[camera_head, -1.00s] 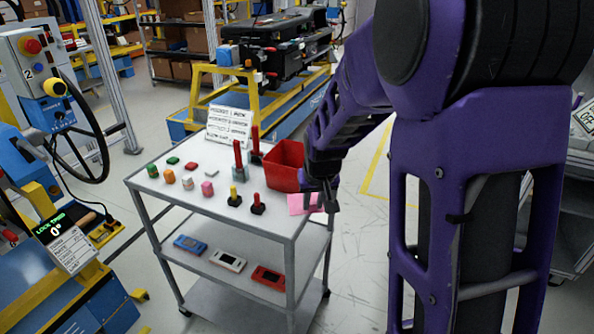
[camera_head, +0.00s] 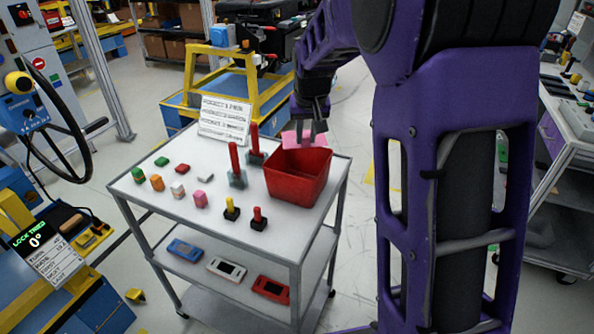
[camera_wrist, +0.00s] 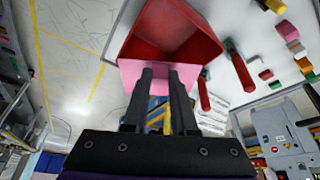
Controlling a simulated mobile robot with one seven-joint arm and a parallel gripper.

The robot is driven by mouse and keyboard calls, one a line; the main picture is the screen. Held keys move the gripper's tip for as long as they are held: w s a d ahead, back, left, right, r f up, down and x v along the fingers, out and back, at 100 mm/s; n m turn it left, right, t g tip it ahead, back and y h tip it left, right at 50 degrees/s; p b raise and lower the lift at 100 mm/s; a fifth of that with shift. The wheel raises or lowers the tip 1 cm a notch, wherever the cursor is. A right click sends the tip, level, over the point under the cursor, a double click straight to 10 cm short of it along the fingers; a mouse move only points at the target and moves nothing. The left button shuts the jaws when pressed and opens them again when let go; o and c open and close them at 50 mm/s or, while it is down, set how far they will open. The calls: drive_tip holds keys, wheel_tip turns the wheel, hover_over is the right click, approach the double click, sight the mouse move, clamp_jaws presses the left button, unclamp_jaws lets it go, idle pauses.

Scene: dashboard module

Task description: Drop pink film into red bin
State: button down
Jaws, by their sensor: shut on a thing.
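The pink film (camera_head: 299,139) is a flat pink sheet held in my gripper (camera_head: 311,134) at the far rim of the red bin (camera_head: 296,176). The bin is an open red box at the right back of the cart's top. In the wrist view the pink film (camera_wrist: 160,74) spreads between my gripper's fingers (camera_wrist: 163,74) and overlaps the near wall of the red bin (camera_wrist: 172,35). The fingers are shut on the film. The part of the bin's inside that shows looks empty. I cannot tell whether film and rim touch.
The grey cart (camera_head: 165,219) bears several small coloured blocks, red-handled tools (camera_head: 235,165) and a white sign (camera_head: 224,119). Three devices, blue, white and red, lie on its lower shelf. A yellow frame (camera_head: 230,85) stands behind.

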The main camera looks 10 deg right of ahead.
drive_tip(key=shift+s+f, duration=0.15)
drive_tip(key=shift+f, duration=0.65)
wheel_tip(320, 180, down, 4)
drive_tip(key=shift+f+b, duration=0.1)
drive_tip(key=shift+b, duration=1.05)
drive_tip(key=c, duration=0.6)
unclamp_jaws()
drive_tip(key=shift+c, duration=0.2)
drive_tip(key=shift+r, duration=0.2)
drive_tip(key=p+v, duration=0.1)
drive_tip(key=v, duration=1.6)
drive_tip(key=shift+d, duration=0.1)
